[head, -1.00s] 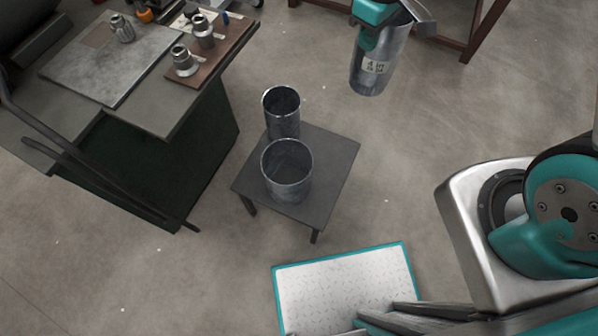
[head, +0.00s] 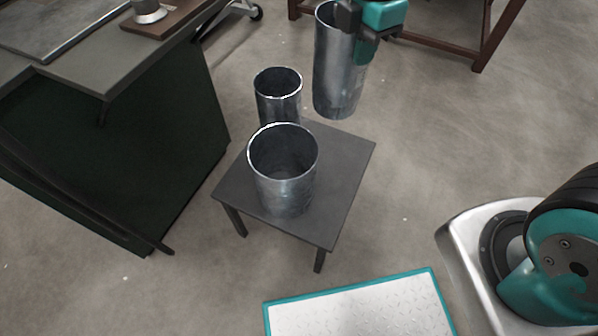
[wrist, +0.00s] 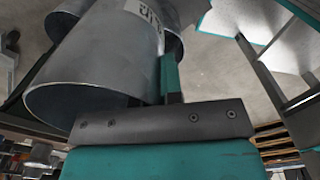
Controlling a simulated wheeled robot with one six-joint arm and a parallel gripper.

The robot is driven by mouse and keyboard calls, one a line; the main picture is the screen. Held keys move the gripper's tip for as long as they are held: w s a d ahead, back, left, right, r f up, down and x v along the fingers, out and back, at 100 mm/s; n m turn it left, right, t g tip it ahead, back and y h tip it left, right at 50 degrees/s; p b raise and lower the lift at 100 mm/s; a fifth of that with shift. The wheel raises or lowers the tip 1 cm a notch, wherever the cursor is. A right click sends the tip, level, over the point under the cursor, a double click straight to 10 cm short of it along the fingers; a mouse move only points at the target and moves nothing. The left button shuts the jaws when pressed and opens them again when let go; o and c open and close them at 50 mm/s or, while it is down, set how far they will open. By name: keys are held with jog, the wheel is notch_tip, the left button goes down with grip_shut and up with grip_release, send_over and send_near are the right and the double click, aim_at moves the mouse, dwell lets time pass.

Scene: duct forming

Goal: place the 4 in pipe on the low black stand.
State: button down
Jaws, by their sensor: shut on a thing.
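The 4 in pipe (head: 338,75) is a tall grey metal tube, held upright in the air behind the low black stand (head: 342,190). My gripper (head: 357,22) is shut on the upper right side of its wall. In the wrist view the pipe (wrist: 100,60) fills the upper left, with part of a printed label showing. My gripper's fingers there (wrist: 168,80) are partly hidden. Two other metal pipes stand on the stand: a wider one (head: 284,175) at the front and a narrower one (head: 278,97) behind it. The stand's right part is bare.
A workbench with a dark green body (head: 150,140) stands at the left, with a wooden board (head: 165,18) on top. A brown-red frame table (head: 490,35) is at the back right. A white plate with teal edging (head: 365,310) lies in front. Open floor lies right of the stand.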

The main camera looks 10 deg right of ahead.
notch_tip(320, 180, down, 25)
jog(key=s+d+b, duration=0.1)
jog(key=b, duration=0.6)
jog(key=shift+d+b, duration=0.35)
jog(key=shift+b, duration=0.05)
jog(key=shift+s+f, duration=0.1)
jog(key=c, duration=1.7)
grip_release()
jog(key=shift+f, duration=0.1)
jog(key=o, duration=0.4)
jog(key=shift+o, duration=0.2)
